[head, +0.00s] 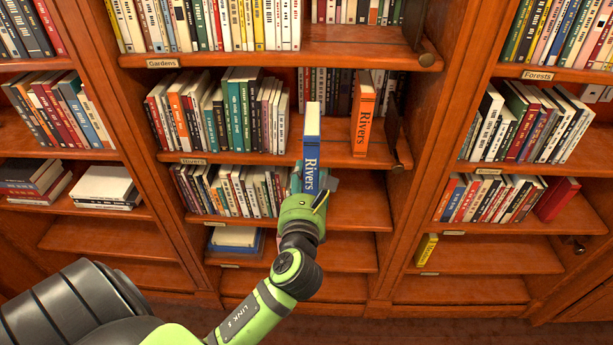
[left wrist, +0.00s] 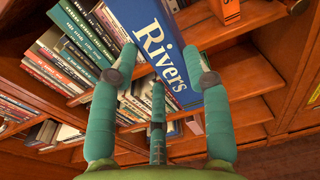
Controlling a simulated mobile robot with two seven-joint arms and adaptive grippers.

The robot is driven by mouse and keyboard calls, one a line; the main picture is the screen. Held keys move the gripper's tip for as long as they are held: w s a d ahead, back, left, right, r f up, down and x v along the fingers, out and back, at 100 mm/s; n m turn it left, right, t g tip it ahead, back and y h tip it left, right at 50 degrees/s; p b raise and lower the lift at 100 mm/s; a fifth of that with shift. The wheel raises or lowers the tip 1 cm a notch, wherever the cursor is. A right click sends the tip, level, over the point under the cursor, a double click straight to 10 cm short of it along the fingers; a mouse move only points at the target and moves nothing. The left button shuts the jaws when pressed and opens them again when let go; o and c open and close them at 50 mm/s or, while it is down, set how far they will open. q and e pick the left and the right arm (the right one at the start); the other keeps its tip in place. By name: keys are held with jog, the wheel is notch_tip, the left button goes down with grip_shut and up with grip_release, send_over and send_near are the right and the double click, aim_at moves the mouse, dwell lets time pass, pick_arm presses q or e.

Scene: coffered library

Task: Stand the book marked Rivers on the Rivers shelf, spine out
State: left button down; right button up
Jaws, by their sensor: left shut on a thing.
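The blue book marked Rivers (head: 311,140) is upright in my left gripper (head: 310,188), its spine with white lettering facing me. In the left wrist view, the blue book (left wrist: 165,45) rises between the green fingers of my left gripper (left wrist: 160,78), which is shut on its lower part. The book appears in front of the Rivers shelf (head: 320,158); its exact gap to the shelf edge is unclear. A small label (head: 193,161), apparently reading Rivers, is on that shelf's edge. An orange book marked Rivers (head: 362,115) stands on this shelf to the right. My right gripper is not in view.
A row of books (head: 225,112) fills the shelf's left part, with free room between it and the orange book. The Gardens shelf (head: 350,52) is above. A lower shelf (head: 350,210) has bare board at right. Wooden uprights (head: 440,130) bound the bay.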

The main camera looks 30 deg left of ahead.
pick_arm(q)
jog(key=shift+r, duration=0.15)
jog(key=shift+w+a, duration=0.2)
jog(key=shift+w, duration=0.2)
jog(key=shift+x, duration=6.75)
jog(key=x, duration=0.6)
jog(key=shift+w+a+b, duration=0.2)
jog(key=shift+a+b, duration=0.05)
jog(key=shift+b, duration=0.2)
jog(key=shift+f+b, duration=0.4)
jog(key=shift+f, duration=0.15)
jog(key=c, duration=0.6)
grip_release()
jog(key=shift+o, duration=0.6)
jog(key=shift+s, duration=0.1)
